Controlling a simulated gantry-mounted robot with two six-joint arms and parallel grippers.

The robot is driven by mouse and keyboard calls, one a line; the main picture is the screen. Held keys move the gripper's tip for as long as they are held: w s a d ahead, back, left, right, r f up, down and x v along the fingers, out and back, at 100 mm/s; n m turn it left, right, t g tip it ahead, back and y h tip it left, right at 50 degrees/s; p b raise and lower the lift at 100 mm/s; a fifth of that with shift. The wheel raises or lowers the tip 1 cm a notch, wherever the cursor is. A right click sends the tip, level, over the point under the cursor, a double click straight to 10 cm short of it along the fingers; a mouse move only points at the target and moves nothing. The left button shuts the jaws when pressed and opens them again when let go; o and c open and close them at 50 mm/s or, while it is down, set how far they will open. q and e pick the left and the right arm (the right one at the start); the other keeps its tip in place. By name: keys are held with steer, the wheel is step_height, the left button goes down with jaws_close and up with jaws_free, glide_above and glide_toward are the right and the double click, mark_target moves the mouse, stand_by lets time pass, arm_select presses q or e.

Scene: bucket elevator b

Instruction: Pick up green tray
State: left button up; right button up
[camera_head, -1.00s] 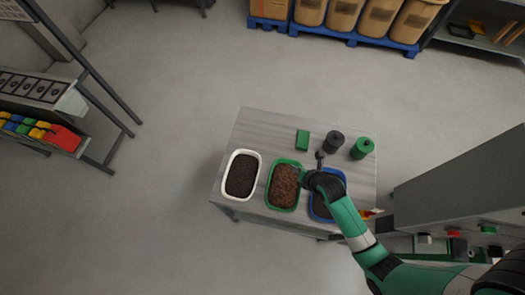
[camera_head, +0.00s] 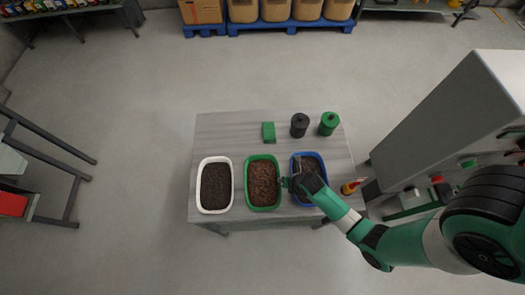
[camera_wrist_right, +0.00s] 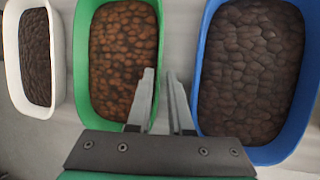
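The green tray (camera_head: 249,193), filled with brown bean-like pieces, sits on the table between the white and blue trays. In the right wrist view the green tray (camera_wrist_right: 83,55) is at centre left. My right gripper (camera_head: 287,183) is beside its right edge. In the right wrist view my right gripper (camera_wrist_right: 161,75) has two fingers with a narrow gap between them, near the tray's right wall. My left gripper is out of view.
A white tray (camera_head: 201,195) with dark contents stands left, and a blue tray (camera_head: 295,160) right, partly behind my right arm. A green block (camera_head: 268,132), black canister (camera_head: 299,125) and green canister (camera_head: 329,123) stand at the back of the table (camera_head: 220,130). A grey cabinet (camera_head: 440,120) stands right.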

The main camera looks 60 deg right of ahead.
steer(key=b+x, duration=0.1)
steer(key=x, duration=0.3)
steer(key=shift+w+f, duration=0.3)
jaws_close()
steer(key=shift+r, duration=0.1)
stand_by(1.0)
